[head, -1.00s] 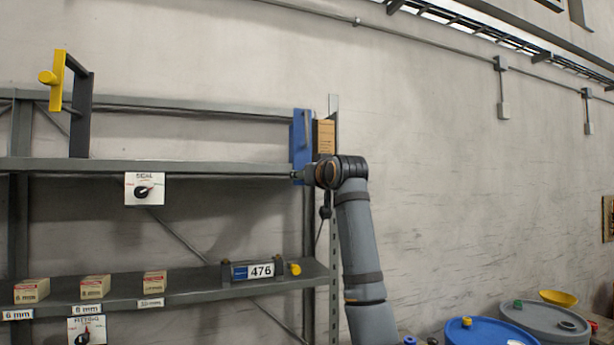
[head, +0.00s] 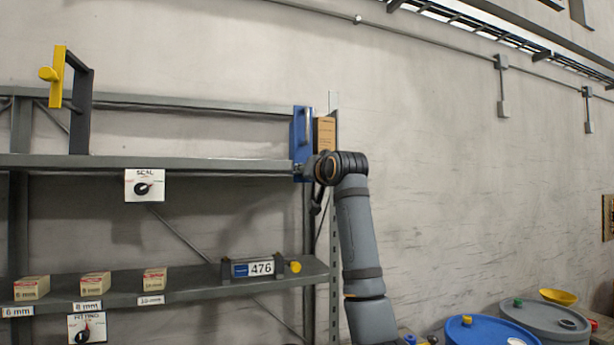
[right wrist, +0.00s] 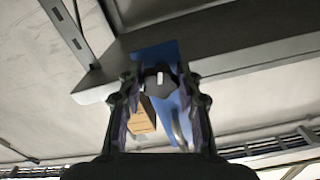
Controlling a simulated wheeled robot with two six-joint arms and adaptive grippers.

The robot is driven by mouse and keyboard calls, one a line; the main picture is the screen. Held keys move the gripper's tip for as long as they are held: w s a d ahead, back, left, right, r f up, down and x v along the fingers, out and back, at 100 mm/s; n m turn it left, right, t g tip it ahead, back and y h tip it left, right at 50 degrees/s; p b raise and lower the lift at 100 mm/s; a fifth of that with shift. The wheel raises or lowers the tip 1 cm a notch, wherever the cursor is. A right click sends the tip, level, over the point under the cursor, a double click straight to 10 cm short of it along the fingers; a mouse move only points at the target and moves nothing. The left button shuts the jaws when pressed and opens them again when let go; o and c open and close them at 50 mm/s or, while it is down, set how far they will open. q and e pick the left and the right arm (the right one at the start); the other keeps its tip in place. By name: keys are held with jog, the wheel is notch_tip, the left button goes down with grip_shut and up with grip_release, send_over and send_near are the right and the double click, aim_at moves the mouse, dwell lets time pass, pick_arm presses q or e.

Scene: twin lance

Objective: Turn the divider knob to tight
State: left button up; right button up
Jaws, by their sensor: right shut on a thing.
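A blue divider (head: 301,130) stands upright at the right end of the upper shelf. The right wrist view shows its blue plate (right wrist: 158,54) and a dark lobed knob (right wrist: 151,88) with a white mark. My right gripper (right wrist: 159,79) is shut on the knob, one finger on each side. In the head view my right gripper (head: 299,171) is at the shelf's right end, and the wrist partly covers the divider's lower part. The knob is too hidden there to make out. No tight label is readable. My left gripper is not in view.
A cardboard box (head: 325,134) stands just right of the divider. The upper shelf (head: 220,166) carries a yellow-handled dark frame (head: 80,105) at left. A SEAL dial (head: 145,186) hangs below it. The lower shelf (head: 200,291) holds small boxes and a 476 unit (head: 258,268).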

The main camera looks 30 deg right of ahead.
jog(key=m+b, duration=0.1)
jog(key=m, duration=0.6)
jog(key=m+b, duration=0.1)
jog(key=m, duration=0.3)
jog(key=m+b, duration=0.1)
jog(key=m, duration=0.3)
jog(key=shift+m, duration=0.3)
jog(key=m, duration=0.3)
jog(key=shift+m+b, duration=0.3)
jog(key=shift+b, duration=0.1)
jog(key=m, duration=0.3)
jog(key=shift+m+b, duration=0.3)
jog(key=shift+b, duration=0.05)
jog(key=m, duration=0.4)
jog(key=shift+w+b, duration=0.1)
jog(key=shift+b, duration=0.25)
jog(key=shift+m, duration=1.8)
jog(key=shift+f+m, duration=0.1)
jog(key=shift+m, duration=0.2)
